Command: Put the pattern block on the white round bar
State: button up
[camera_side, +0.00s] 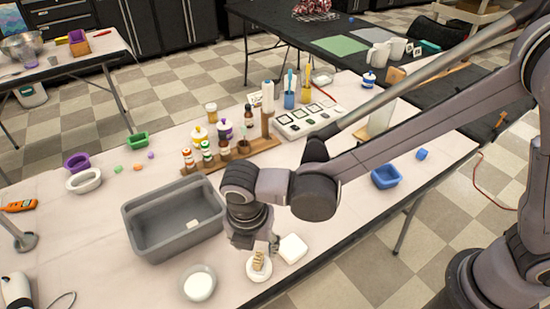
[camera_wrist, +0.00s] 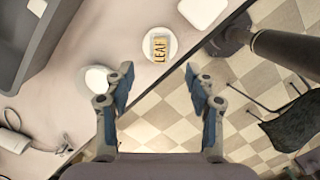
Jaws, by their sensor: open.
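The pattern block (camera_side: 259,261) is tan, with raised lettering that reads like LEAF in the wrist view (camera_wrist: 160,48). It sits on the white round bar (camera_side: 258,277) near the table's front edge. In the wrist view the bar's white rim (camera_wrist: 146,45) shows around the block. My gripper (camera_side: 257,244) is just above and behind them in the side view. In the wrist view my gripper (camera_wrist: 159,80) has its fingers wide apart, with nothing between them. The block and bar lie beyond the fingertips, centred between them. The gripper partly hides the table behind it in the side view.
A white square bar (camera_side: 292,248) lies close right of the round bar. A round dish with white contents (camera_side: 198,284) stands to the left. A grey bin (camera_side: 160,248) stands behind left. A rack of bottles (camera_side: 207,155) is farther back. The table edge is close.

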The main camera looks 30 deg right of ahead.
aim_at(256, 265)
jog(key=w+d+r+m+t+y, duration=0.2)
jog(key=d+r+m, duration=0.95)
jog(key=d, duration=0.45)
jog(key=s+d+r+m+t, duration=0.1)
jog(key=s+d+m+t, duration=0.3)
jog(key=d+m, duration=1)
jog(key=shift+s+d+r+m+h, duration=0.15)
jog(key=shift+s+d+m+h, duration=0.25)
jog(key=shift+s+m, duration=0.35)
